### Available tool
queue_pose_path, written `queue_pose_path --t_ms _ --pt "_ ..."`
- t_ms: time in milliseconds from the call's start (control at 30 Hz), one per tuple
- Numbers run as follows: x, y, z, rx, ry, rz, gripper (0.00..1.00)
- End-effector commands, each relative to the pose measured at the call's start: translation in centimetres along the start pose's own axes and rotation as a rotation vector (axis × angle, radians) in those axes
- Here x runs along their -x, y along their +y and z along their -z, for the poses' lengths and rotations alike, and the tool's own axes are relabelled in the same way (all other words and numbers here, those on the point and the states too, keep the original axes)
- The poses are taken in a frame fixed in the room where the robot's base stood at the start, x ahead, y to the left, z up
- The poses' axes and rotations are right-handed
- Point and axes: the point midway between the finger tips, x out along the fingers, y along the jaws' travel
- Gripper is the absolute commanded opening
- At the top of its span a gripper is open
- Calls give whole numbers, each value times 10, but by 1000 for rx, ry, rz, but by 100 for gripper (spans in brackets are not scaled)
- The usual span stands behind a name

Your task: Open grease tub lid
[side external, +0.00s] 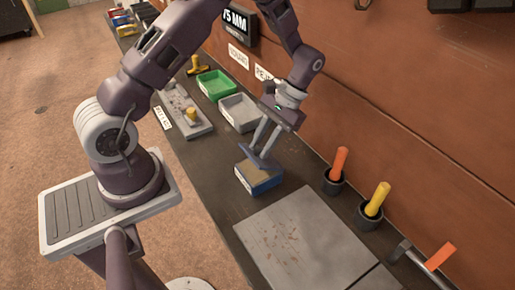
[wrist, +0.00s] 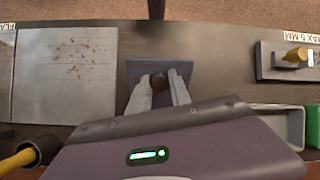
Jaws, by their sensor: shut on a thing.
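The grease tub (side external: 262,187) is a small blue box on the dark bench, with a tan surface showing in its top. Its blue-grey lid (side external: 258,160) is tilted up above the far part of the tub; I cannot tell whether it still touches the rim. My gripper (side external: 264,148) is above the tub, fingers pointing down at the lid. In the wrist view, the fingers (wrist: 158,85) are shut on a dark round knob (wrist: 159,80) on the lid (wrist: 183,70). The tub below is mostly hidden there by the lid.
A grey plate with reddish specks (side external: 305,240) lies nearer the camera. Orange-handled (side external: 340,162) and yellow-handled (side external: 378,197) tools stand in black cups to the right. Grey (side external: 238,112) and green (side external: 215,85) bins stand behind the tub. The wall is close to the bench's right side.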

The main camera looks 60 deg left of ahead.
Motion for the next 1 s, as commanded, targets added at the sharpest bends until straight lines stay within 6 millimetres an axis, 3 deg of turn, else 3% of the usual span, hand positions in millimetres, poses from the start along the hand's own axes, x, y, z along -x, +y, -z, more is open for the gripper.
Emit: queue_pose_path --t_ms 300,833,867,933,1000 --pt "8 2 6 -3 -109 29 0" --pt "9 2 7 -3 -131 35 0" --pt "9 2 7 -3 -131 35 30" --pt "9 2 7 -3 -131 35 44" --pt "9 2 7 -3 -131 35 46"
